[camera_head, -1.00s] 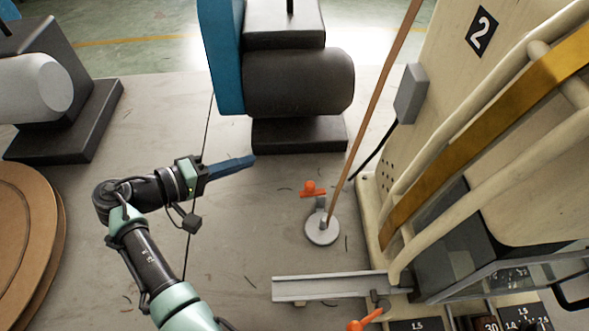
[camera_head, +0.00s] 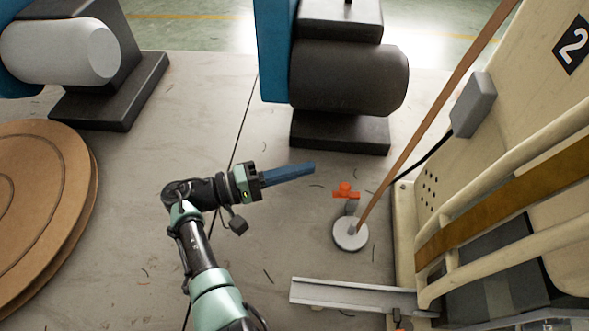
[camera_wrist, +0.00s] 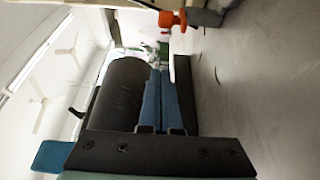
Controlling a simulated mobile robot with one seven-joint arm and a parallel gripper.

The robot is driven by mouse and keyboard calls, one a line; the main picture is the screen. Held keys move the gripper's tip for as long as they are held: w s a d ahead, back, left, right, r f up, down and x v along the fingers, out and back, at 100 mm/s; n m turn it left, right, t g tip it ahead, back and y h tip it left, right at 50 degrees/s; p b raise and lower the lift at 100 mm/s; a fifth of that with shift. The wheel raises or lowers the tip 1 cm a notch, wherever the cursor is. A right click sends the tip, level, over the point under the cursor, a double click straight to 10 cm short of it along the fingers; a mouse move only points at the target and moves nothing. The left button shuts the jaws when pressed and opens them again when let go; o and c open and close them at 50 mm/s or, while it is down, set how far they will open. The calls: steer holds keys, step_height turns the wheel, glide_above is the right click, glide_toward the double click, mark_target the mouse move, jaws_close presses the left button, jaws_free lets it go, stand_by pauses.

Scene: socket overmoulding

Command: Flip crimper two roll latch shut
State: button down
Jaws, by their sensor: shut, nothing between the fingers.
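The crimper marked 2 (camera_head: 470,215) is a cream machine at the right of the head view. An orange handle (camera_head: 346,190) sits on a small grey post with a round base, in front of the crimper. It also shows at the top of the wrist view (camera_wrist: 172,19). I cannot tell for sure whether this handle is the roll latch. My gripper (camera_head: 312,167) has blue fingers, shut and empty, pointing right, a short way left of the orange handle and apart from it. The shut fingers also show in the wrist view (camera_wrist: 160,90).
A copper-coloured strip (camera_head: 435,110) rises from the round base (camera_head: 350,233). A grey channel rail (camera_head: 350,296) reaches left from the crimper. A dark roller machine (camera_head: 350,80) stands behind my gripper. Brown round discs (camera_head: 45,200) lie at the left. Floor between is clear.

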mark_target(342, 192)
steer(key=x, duration=0.6)
steer(key=shift+d+r+p, duration=0.1)
steer(key=shift+p, duration=0.3)
steer(key=shift+s+r+p, duration=0.1)
steer(key=shift+s+p, duration=0.3)
steer(key=shift+p, duration=0.1)
steer(key=shift+s+p, duration=0.75)
steer(key=shift+s, duration=0.8)
steer(key=shift+f, duration=0.2)
steer(key=shift+s+a+n+t+y+p, duration=0.15)
steer(key=shift+s+n+t+y+p, duration=0.1)
steer(key=shift+n+t+p, duration=0.25)
steer(key=shift+s+a+n+t+y+p, duration=0.2)
steer(key=shift+n+t+p, duration=0.1)
steer(key=shift+t+p, duration=0.4)
steer(key=shift+s+a, duration=0.1)
steer(key=shift+s, duration=1.2)
